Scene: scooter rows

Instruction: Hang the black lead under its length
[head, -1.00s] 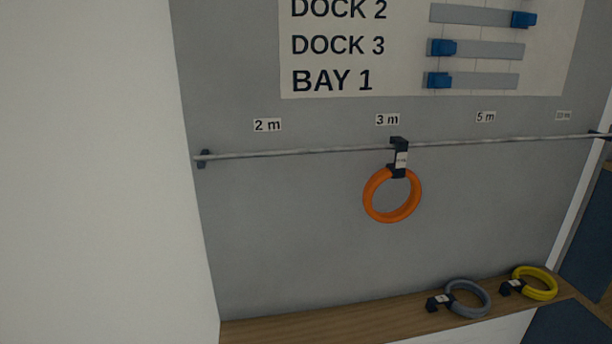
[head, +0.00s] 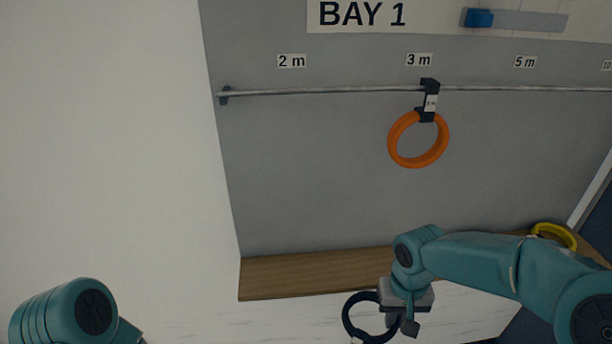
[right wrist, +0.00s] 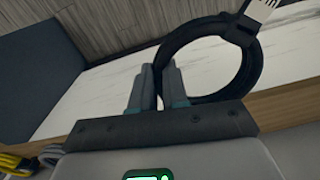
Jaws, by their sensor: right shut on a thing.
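My right gripper (head: 402,312) is shut on the black lead (head: 350,318), a coiled ring, in front of the shelf's front face. In the right wrist view the fingers (right wrist: 156,86) close on the left side of the ring (right wrist: 250,70). Its dark clip and white tag (right wrist: 262,9) are at the ring's upper right; the tag's text is not readable. The rail (head: 320,92) runs along the grey wall under the length labels 2 m (head: 291,61), 3 m (head: 419,60) and 5 m (head: 525,62); another is cut off at the right edge. My left gripper is out of view.
An orange lead (head: 394,148) hangs from the rail under 3 m. The rail is bare under 2 m and 5 m. A yellow lead (head: 556,232) lies on the wooden shelf (head: 300,278). A white wall (head: 110,150) stands at left.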

